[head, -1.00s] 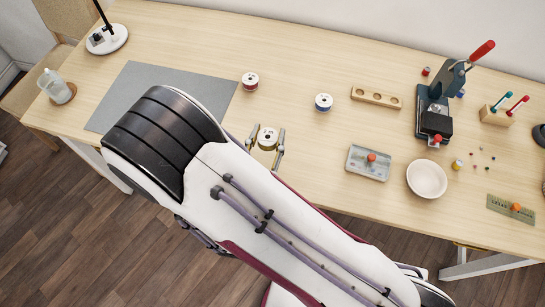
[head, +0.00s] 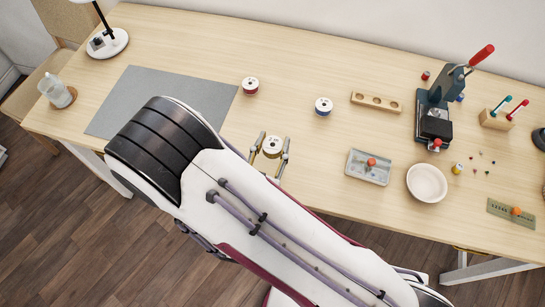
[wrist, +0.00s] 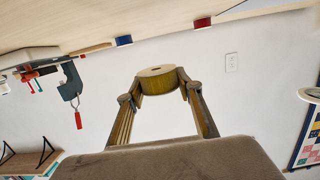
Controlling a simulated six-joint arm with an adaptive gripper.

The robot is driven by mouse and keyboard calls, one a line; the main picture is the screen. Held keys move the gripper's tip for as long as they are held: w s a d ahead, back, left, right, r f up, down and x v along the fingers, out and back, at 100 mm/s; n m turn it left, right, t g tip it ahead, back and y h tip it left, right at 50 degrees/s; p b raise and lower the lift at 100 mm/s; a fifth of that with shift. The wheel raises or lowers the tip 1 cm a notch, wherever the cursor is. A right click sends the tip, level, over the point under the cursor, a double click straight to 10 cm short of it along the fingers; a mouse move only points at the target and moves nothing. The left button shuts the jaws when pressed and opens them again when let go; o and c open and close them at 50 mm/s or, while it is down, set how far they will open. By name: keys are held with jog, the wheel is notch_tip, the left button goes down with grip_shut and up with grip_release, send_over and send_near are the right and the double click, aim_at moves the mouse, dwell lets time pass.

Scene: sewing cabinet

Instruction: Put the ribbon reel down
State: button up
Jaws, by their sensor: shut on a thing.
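A ribbon reel with a yellow-gold rim and a pale top (head: 272,146) is between the fingers of my gripper (head: 271,148), near the front edge of the table. In the wrist view the reel (wrist: 157,80) shows clearly, with one finger of my gripper (wrist: 158,84) touching each side. My gripper is shut on it. The wrist view shows the reel apart from the tabletop, with wall between them in the picture. Its height above the table is hard to judge in the head view.
A red reel (head: 250,86) and a blue reel (head: 323,107) stand farther back. A wooden holed block (head: 376,103), grey tray (head: 368,167), white bowl (head: 427,183) and press (head: 433,115) stand to the right. A grey mat (head: 165,98) lies left. Bare wood lies between the reels.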

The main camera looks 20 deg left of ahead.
aim_at(272, 164)
jog(key=shift+f, duration=1.7)
jog(key=shift+f, duration=0.15)
jog(key=shift+f, duration=1.75)
jog(key=shift+f, duration=0.15)
jog(key=o, duration=1)
jog(key=shift+c, duration=0.2)
jog(key=shift+s, duration=0.15)
jog(key=shift+s+r, duration=0.2)
jog(key=shift+s, duration=1.7)
jog(key=shift+s+r, duration=0.2)
jog(key=shift+s, duration=1.65)
